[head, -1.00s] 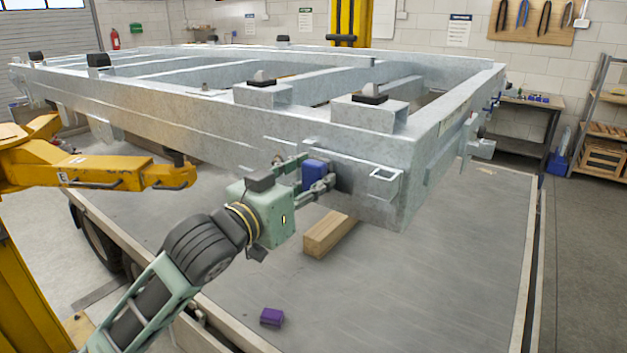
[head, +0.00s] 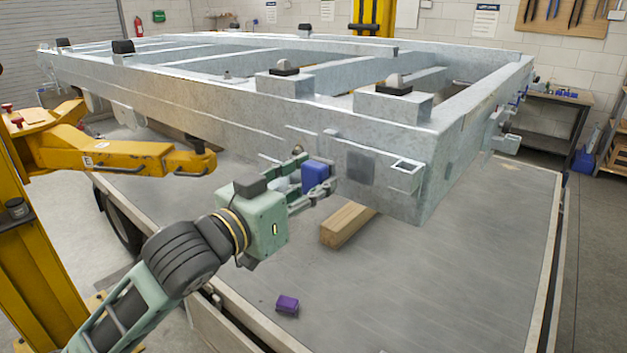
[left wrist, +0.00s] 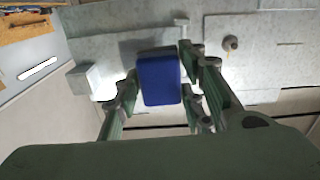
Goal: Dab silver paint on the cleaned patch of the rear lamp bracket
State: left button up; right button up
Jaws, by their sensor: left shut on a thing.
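The galvanized frame's rear corner carries a small square-tube bracket (head: 405,176). A darker grey square patch (head: 361,168) shows on the flat face left of it. My left gripper (head: 318,174) is shut on a blue block (head: 315,176), held just left of the patch and apart from the face. In the left wrist view the blue block (left wrist: 159,80) sits between the fingers, with the pale box-shaped bracket (left wrist: 92,80) to its left. No paint container is recognizable. My right gripper is not in view.
A yellow lift arm (head: 130,158) reaches in at the left. The deck's front right area is clear.

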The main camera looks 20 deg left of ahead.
pick_arm(q)
jog(key=shift+v, duration=0.9)
jog(key=shift+s+a, duration=0.2)
jog(key=shift+s, duration=0.4)
jog(key=shift+w, duration=0.1)
